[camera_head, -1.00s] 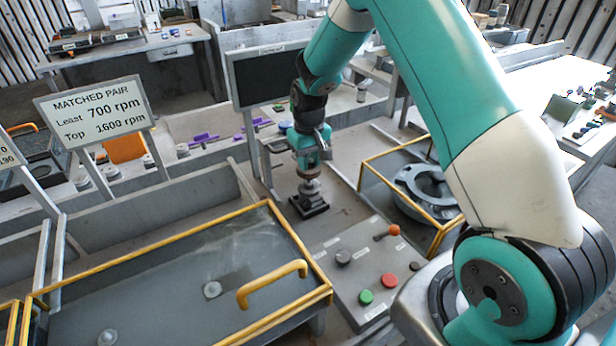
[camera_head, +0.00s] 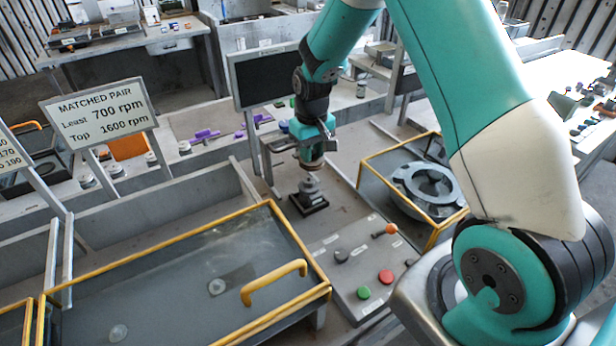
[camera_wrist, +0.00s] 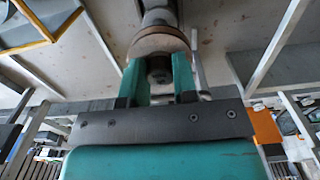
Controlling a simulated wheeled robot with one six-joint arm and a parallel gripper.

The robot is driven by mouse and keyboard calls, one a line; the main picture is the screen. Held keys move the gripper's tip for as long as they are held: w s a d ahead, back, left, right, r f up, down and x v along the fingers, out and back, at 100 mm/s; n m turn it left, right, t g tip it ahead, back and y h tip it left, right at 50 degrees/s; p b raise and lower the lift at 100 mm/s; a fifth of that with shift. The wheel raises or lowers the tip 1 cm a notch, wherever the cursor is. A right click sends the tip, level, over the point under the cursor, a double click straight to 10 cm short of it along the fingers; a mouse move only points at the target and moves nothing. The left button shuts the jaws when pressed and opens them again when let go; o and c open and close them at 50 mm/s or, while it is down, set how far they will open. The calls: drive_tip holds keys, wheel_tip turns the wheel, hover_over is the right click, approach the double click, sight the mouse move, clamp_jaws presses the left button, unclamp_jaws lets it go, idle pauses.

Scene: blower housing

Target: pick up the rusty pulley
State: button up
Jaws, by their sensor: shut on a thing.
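The rusty pulley (camera_wrist: 158,42) is a brown disc between the teal fingers of my gripper (camera_wrist: 158,78) in the wrist view. My gripper is shut on it. In the head view my gripper (camera_head: 312,158) points down, with the brown rim of the pulley (camera_head: 311,167) just under the fingers. Below it stands a grey stepped post on a black square base (camera_head: 309,203). I cannot tell whether the pulley and the post are apart or touching.
A yellow-edged bin with a yellow handle (camera_head: 272,283) lies at front left. A control panel (camera_head: 345,285) with coloured buttons is in front. A yellow-framed box with a grey housing ring (camera_head: 428,190) stands to the right. A dark screen (camera_head: 268,78) is behind.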

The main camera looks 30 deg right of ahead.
drive_tip(key=s+a+r, duration=0.1)
drive_tip(key=s, duration=0.6)
drive_tip(key=shift+a+r+p, duration=0.2)
drive_tip(key=shift+r+p, duration=0.1)
drive_tip(key=shift+p, duration=0.1)
